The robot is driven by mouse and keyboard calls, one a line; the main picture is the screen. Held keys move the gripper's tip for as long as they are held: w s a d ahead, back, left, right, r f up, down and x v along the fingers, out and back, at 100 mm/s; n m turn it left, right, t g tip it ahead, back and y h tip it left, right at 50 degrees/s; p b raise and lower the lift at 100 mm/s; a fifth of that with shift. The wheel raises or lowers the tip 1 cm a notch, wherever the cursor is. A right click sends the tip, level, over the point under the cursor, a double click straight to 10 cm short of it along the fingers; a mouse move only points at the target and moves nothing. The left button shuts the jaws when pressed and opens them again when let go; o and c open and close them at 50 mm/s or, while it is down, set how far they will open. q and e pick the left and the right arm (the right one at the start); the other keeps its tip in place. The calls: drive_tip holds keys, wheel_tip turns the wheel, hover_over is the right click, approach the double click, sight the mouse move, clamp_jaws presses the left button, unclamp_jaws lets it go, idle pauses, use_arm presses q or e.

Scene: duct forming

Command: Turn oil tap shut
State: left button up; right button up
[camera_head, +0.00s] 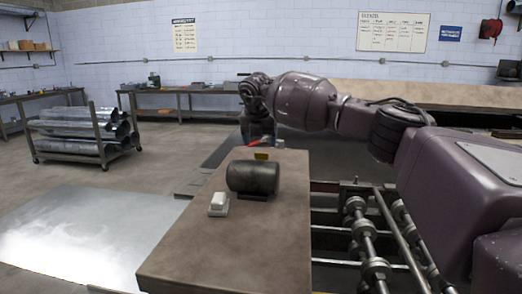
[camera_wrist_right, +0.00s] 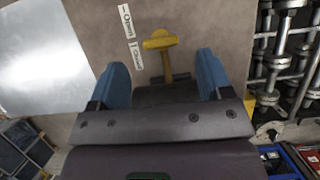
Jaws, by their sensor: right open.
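The yellow oil tap handle (camera_wrist_right: 160,42) shows in the right wrist view on a brown surface. It has a crossbar on top and a stem running down between my fingers. White labels reading "Open" (camera_wrist_right: 125,20) and "Closed" (camera_wrist_right: 136,54) lie just left of it. My right gripper (camera_wrist_right: 162,60) is open, with its blue fingers on either side of the stem and apart from it. In the head view, my right arm reaches across to the table's far end. My left gripper is out of view.
The dark cylinder (camera_head: 253,178) and a white block (camera_head: 218,203) sit on the brown table (camera_head: 215,250). Metal rollers (camera_head: 362,235) run along its right side. A shiny metal sheet (camera_head: 80,235) lies to the left. A cart with metal ducts (camera_head: 85,130) stands further back.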

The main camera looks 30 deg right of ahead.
drive_tip(key=v, duration=0.6)
idle(0.5)
